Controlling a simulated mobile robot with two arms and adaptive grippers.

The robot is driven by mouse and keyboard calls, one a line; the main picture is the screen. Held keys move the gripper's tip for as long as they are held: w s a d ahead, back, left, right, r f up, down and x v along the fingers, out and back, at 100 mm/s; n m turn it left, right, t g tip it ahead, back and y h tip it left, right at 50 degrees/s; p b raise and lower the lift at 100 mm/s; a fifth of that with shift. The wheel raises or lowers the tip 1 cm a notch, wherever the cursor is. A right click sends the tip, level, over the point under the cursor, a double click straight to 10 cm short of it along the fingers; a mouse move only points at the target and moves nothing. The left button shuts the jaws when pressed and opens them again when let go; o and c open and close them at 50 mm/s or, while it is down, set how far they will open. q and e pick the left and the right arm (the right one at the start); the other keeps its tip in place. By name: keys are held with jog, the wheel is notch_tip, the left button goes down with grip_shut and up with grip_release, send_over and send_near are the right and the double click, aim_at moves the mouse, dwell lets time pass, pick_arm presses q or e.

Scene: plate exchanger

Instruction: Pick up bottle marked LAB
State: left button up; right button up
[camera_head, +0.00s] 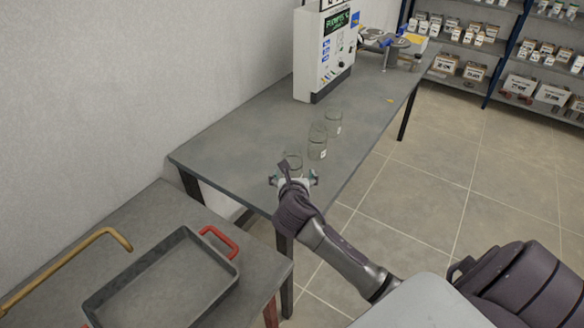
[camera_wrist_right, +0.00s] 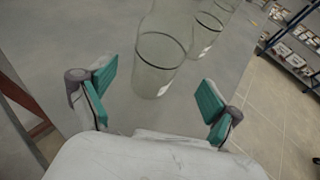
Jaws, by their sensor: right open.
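Three clear glass vessels stand upright in a row on the grey table. The nearest vessel (camera_head: 292,161) is just beyond my right gripper (camera_head: 293,179). The middle vessel (camera_head: 317,143) and the far vessel (camera_head: 333,123) carry small pale labels too small to read, so I cannot tell which is marked LAB. In the right wrist view the nearest vessel (camera_wrist_right: 160,68) stands ahead of the two spread teal fingers, slightly left of centre. Behind it are the middle vessel (camera_wrist_right: 205,36) and the far one. My right gripper is open and empty. My left gripper is out of view.
The grey table (camera_head: 235,155) runs along the wall, with a white machine (camera_head: 322,55) behind the vessels. A lower table holds a dark tray (camera_head: 165,285) with red handles and a brass-coloured bar (camera_head: 75,262). Stocked shelves (camera_head: 490,45) stand far right. Floor right of the table is clear.

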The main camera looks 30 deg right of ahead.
jog(key=x, duration=0.5)
jog(key=shift+w+r, duration=0.15)
jog(key=shift+w, duration=0.2)
jog(key=c, duration=1.2)
jog(key=shift+c, duration=0.2)
